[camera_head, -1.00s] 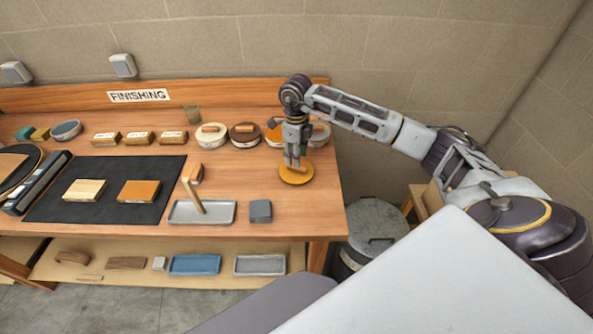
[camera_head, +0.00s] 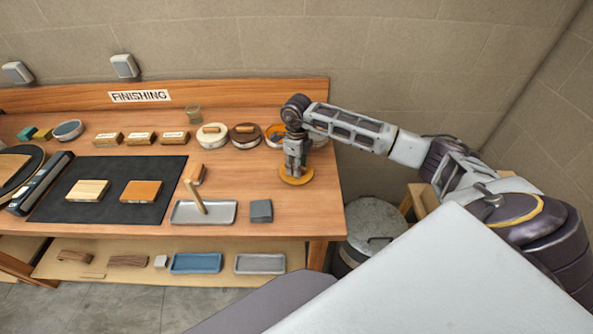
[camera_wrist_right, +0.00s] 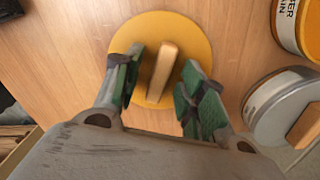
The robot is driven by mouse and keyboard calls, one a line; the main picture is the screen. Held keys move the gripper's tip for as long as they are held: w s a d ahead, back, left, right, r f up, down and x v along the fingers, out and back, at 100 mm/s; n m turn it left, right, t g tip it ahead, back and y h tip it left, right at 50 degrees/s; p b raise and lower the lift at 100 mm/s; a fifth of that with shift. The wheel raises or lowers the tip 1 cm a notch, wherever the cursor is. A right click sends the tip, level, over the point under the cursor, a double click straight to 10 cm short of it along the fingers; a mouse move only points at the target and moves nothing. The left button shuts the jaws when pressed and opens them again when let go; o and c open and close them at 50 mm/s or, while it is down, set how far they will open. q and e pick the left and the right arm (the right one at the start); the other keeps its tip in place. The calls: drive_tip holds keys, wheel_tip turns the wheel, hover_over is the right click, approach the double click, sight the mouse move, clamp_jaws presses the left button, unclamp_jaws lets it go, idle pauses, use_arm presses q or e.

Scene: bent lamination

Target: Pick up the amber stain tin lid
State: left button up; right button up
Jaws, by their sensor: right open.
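The amber stain tin lid (camera_head: 298,181) is a round amber disc lying on the bench top near its right end. In the right wrist view the lid (camera_wrist_right: 185,35) shows a wooden bar handle (camera_wrist_right: 162,72) across its middle. My right gripper (camera_head: 296,172) points down over the lid. In the wrist view its green-padded fingers (camera_wrist_right: 160,85) are open, one on each side of the handle, with gaps between them and it. The fingertips' height above the lid is hard to tell. My left gripper is out of view.
An amber-labelled tin (camera_wrist_right: 300,22) and a grey-rimmed round tin (camera_wrist_right: 282,105) stand close by on the right in the wrist view. A white-lidded tin (camera_head: 212,136) and a dark-lidded tin (camera_head: 244,135) stand along the back. A grey block (camera_head: 261,211) and grey tray (camera_head: 190,218) lie front left.

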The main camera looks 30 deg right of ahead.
clamp_jaws()
idle(0.3)
drive_tip(key=shift+r, duration=0.15)
wheel_tip(320, 180, up, 10)
drive_tip(key=b, duration=0.1)
drive_tip(key=shift+b, duration=0.35)
idle(0.3)
drive_tip(key=shift+s+f, duration=0.1)
drive_tip(key=shift+f, duration=0.15)
idle(0.4)
